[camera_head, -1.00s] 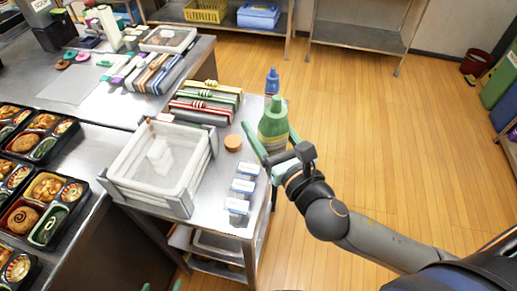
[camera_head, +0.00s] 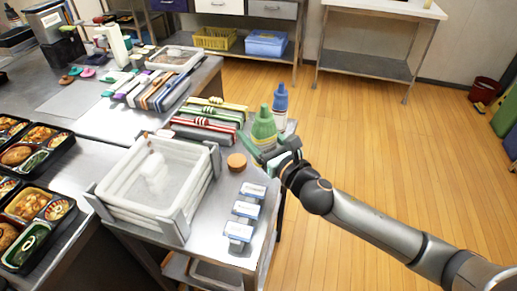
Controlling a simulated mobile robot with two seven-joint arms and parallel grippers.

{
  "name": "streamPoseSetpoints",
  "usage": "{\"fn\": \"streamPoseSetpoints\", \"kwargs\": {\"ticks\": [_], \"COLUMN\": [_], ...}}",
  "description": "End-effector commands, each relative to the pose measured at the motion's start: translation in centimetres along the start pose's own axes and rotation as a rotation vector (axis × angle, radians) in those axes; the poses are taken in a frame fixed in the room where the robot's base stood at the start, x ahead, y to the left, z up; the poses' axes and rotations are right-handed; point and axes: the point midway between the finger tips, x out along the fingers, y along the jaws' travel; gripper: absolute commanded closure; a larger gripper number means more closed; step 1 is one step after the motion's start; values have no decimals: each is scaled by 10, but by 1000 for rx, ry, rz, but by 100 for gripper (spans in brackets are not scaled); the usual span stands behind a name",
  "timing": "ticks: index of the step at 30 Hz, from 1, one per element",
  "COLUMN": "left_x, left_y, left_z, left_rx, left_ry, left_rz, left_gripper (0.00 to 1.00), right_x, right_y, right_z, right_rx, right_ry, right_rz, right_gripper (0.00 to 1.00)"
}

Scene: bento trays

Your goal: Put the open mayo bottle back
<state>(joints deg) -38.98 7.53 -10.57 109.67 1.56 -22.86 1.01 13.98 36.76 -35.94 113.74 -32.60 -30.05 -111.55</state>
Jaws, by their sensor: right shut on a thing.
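A green squeeze bottle with a green pointed top (camera_head: 264,126) is upright near the far right corner of the metal cart (camera_head: 208,215). My right gripper (camera_head: 268,150) is shut on this green bottle, low on its body, with its arm coming in from the right. A blue-topped bottle (camera_head: 280,103) stands just behind and right of it. I cannot read a label that tells which bottle is mayo. Whether the green bottle's base touches the cart top is hidden by the gripper. My left gripper is not in view.
On the cart are stacked white trays (camera_head: 143,196), a round brown item (camera_head: 236,162), several small white-and-blue boxes (camera_head: 246,210) and striped stacks with red and green bands (camera_head: 205,130). Filled bento trays (camera_head: 30,225) lie on the left counter. Open floor is to the right.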

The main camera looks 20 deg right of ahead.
Motion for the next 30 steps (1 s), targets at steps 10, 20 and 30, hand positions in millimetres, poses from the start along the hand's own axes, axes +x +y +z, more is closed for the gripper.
{"fn": "streamPoseSetpoints", "kwargs": {"ticks": [10, 20, 30], "left_x": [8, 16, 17], "left_y": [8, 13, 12], "left_z": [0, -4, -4], "left_rx": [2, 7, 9], "left_ry": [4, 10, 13], "left_rz": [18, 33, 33], "left_gripper": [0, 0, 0], "right_x": [16, 15, 14], "right_y": [-15, -14, -14], "right_z": [-28, -54, -58], "right_rx": [1, -1, -1], "right_ry": [-1, -2, 0], "right_rz": [0, 1, 1], "right_gripper": [41, 41, 20]}}
